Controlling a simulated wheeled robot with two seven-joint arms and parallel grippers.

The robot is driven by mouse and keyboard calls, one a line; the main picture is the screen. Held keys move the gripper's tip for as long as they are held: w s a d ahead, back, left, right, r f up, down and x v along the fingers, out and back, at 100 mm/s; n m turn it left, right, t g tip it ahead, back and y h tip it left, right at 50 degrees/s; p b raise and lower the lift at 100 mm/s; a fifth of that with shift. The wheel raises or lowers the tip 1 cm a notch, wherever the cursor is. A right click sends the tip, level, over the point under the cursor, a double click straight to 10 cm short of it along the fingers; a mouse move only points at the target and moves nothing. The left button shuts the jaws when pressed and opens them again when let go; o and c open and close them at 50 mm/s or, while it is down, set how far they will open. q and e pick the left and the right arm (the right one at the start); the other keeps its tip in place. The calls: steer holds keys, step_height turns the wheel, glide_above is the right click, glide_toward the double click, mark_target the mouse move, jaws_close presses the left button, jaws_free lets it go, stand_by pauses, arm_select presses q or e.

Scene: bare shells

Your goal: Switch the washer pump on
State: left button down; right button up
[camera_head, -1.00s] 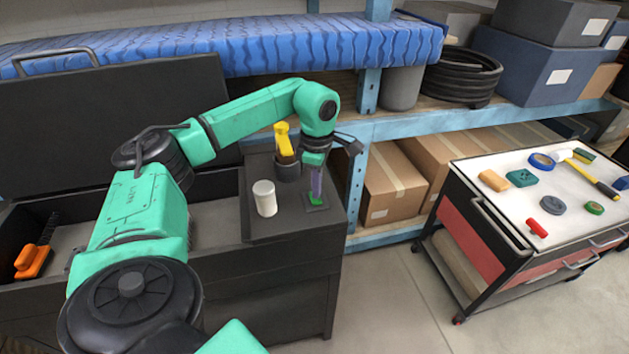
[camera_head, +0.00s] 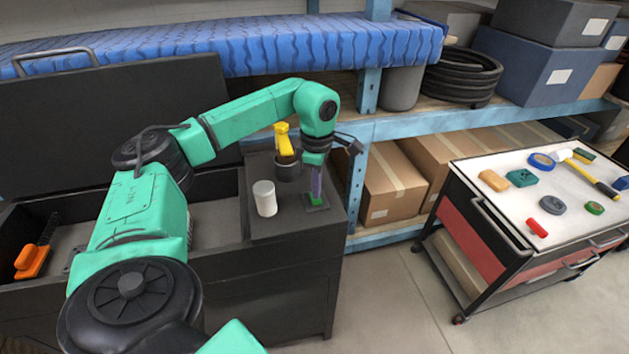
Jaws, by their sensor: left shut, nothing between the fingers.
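The washer (camera_head: 290,231) is a dark cabinet with an open basin and a raised lid (camera_head: 110,125). On its right deck is a small dark square plate with a green part (camera_head: 316,200), which looks like the pump switch. My left gripper (camera_head: 316,194) points down over this switch, its fingertips at or touching the green part. It is shut and holds nothing. The fingers hide part of the switch, so its position is unclear. My right gripper is out of view.
A white cylinder (camera_head: 265,198) and a dark cup holding a yellow-handled tool (camera_head: 286,150) stand beside the switch. An orange brush (camera_head: 33,260) lies in the basin. A tool cart (camera_head: 540,235) is at right, with open floor between.

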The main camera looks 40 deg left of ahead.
arm_select(q)
steer(key=shift+f+b, duration=0.65)
steer(key=shift+f, duration=0.35)
stand_by(0.4)
step_height(320, 180, up, 7)
steer(key=p, duration=0.6)
steer(key=shift+r, duration=0.1)
stand_by(0.3)
